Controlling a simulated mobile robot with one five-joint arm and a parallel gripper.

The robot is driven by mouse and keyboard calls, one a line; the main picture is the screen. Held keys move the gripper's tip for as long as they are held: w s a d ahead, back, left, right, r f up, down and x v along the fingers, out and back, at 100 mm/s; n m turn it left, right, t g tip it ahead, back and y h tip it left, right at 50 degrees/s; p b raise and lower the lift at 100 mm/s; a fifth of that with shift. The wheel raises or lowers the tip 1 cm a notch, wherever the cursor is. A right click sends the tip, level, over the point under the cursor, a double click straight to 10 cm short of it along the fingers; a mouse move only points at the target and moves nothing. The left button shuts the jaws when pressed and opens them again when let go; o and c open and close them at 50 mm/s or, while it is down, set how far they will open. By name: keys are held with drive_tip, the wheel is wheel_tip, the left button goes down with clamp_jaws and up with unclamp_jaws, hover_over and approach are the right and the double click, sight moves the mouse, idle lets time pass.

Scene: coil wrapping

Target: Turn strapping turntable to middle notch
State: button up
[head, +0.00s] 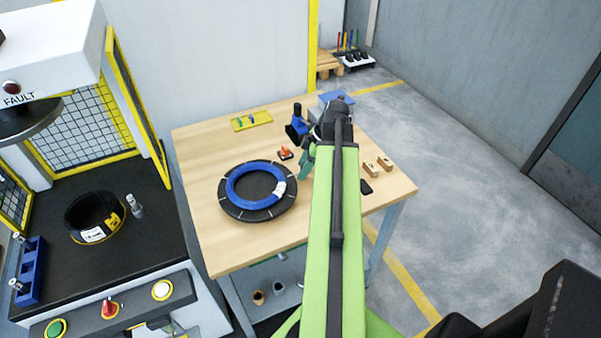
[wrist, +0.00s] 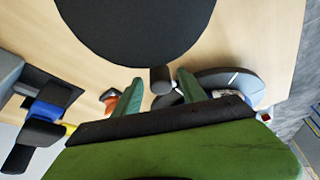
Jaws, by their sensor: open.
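The strapping turntable (head: 258,214) is a black disc with pale tick marks on the wooden table. A blue coil (head: 236,176) with a white label lies flat on it. My gripper (head: 304,168) has green fingers and is just right of the turntable, apart from the coil. In the wrist view, my gripper (wrist: 160,92) is open. A small dark knob-like piece (wrist: 161,80) shows between the fingertips; I cannot tell whether it touches them. Part of the turntable (wrist: 212,78) shows at right there. I cannot make out the notches or the turntable's setting.
A small orange cone (head: 285,153), a blue-and-black tool (head: 297,126) and a yellow tray (head: 251,121) are behind the turntable. Wooden blocks (head: 370,169) lie right of my arm. A machine with a dark coil (head: 95,215) stands left. The table's front left is clear.

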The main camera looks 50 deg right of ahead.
drive_tip(key=shift+r, duration=0.1)
clamp_jaws()
idle(1.2)
